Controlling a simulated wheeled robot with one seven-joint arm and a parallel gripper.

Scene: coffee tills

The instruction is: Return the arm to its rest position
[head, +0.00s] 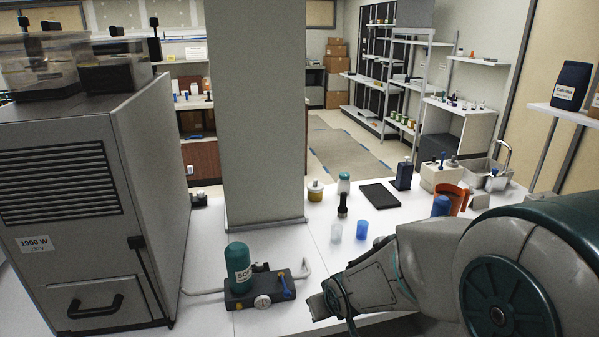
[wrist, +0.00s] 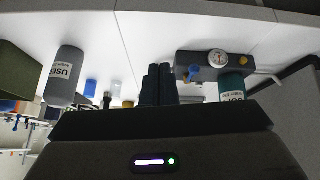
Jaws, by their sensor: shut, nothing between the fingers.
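My arm reaches in from the right in the head view, over the white counter. My gripper (head: 330,301) is at its end, low over the counter, to the right of the dark device with the gauge. In the wrist view, which looks upside down, my gripper (wrist: 157,84) has its two dark fingers together with nothing visible between them. No touch between my gripper and any object can be seen. Part of the gripper is hidden by my wrist in the head view.
A teal bottle (head: 238,268) stands on the gauge device (head: 262,290). A clear cup (head: 336,232), a blue cup (head: 362,229) and a dark tray (head: 379,196) are on the counter behind. A grey pillar (head: 255,110) and large machine (head: 75,200) stand left.

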